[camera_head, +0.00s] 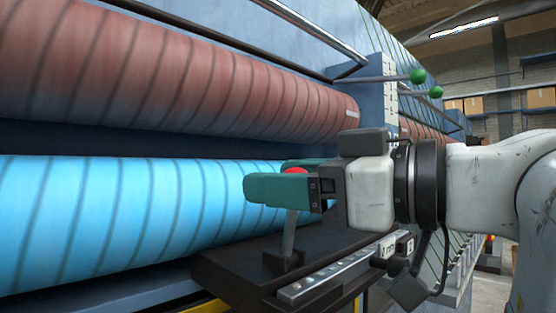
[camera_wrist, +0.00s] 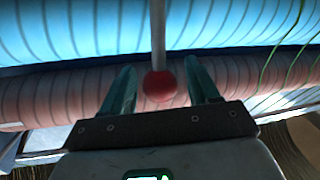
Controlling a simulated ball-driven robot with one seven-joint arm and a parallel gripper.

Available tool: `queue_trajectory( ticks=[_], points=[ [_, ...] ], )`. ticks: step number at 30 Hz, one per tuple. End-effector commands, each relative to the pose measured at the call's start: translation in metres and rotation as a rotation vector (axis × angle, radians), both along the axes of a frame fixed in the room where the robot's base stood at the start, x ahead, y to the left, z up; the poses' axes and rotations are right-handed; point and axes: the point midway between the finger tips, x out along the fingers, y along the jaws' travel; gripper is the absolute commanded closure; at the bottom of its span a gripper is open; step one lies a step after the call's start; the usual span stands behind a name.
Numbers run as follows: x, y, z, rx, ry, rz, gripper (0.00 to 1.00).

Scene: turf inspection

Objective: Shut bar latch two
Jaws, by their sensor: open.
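A lever with a red ball knob (camera_head: 295,171) stands nearly upright on a dark bracket (camera_head: 240,275) in front of the blue roller. Its grey rod (camera_head: 289,232) shows below my gripper in the head view. My gripper (camera_head: 278,178) has teal fingers, spread one on each side of the knob. In the wrist view the red knob (camera_wrist: 159,86) sits between the open fingers of my gripper (camera_wrist: 161,76), with a visible gap on both sides. The near finger hides part of the rod in the head view.
A blue striped roller (camera_head: 110,215) and a red striped roller (camera_head: 170,80) run along the machine's left side. Two levers with green knobs (camera_head: 417,76) project at the upper right. A labelled metal strip (camera_head: 335,275) lies below my wrist.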

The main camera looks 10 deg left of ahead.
Motion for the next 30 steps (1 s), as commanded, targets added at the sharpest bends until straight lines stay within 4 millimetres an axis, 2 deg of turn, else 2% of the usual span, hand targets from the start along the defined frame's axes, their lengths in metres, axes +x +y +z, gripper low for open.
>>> queue_trajectory(
  ticks=[5,14,30],
  points=[
    [0.0055,0.0108,0.0,-0.001,0.0,0.0,0.4],
    [0.0062,0.0122,-0.0008,-0.001,-0.001,-0.001,0.4],
    [0.0061,0.0118,-0.0005,-0.001,-0.001,-0.001,0.92]
  ],
)
